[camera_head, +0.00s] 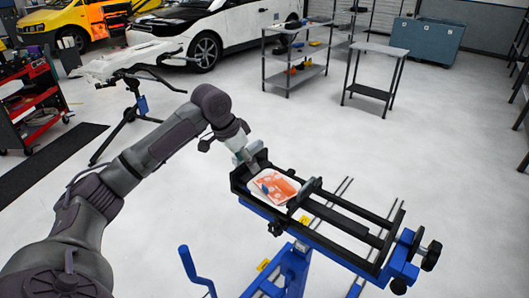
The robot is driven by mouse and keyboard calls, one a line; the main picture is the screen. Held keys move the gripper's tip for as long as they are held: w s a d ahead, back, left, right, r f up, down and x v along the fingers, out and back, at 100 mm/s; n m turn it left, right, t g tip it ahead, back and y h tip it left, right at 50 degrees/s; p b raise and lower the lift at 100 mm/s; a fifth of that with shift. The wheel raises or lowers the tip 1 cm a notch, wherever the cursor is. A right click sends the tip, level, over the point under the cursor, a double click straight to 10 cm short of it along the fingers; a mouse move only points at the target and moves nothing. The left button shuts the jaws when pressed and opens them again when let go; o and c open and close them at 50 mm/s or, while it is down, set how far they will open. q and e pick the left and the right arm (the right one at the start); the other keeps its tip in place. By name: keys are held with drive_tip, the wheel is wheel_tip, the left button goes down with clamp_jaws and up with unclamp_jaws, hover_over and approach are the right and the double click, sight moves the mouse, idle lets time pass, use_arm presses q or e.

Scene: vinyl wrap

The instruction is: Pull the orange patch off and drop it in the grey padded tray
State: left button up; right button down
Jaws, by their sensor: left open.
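The orange patch (281,187) lies on a pale panel (289,202) in the left end of a black clamping frame on a blue stand. A small blue piece shows at the patch's left side. My left arm reaches in from the left, and my left gripper (251,165) is at the frame's upper left corner, just above and left of the patch. Its fingers are small here; it is open, and nothing shows between them. Whether it touches the panel I cannot tell. I cannot pick out a grey padded tray with certainty. My right gripper is not in view.
The black frame (349,213) has rails and a crank at its right end; a blue handle (188,262) sticks up at lower left. A grey table (379,48), shelves (296,72) and a red tool cart (36,110) stand farther back. Open floor lies between.

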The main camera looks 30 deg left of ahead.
sight(264, 187)
use_arm(q)
drive_tip(key=x, duration=0.3)
drive_tip(key=p+x, duration=0.1)
drive_tip(key=x, duration=0.3)
drive_tip(key=p+x, duration=0.1)
drive_tip(key=x, duration=0.3)
drive_tip(key=shift+d+f, duration=0.1)
drive_tip(key=shift+d, duration=0.2)
drive_tip(key=shift+w+f, duration=0.25)
drive_tip(key=shift+f, duration=0.5)
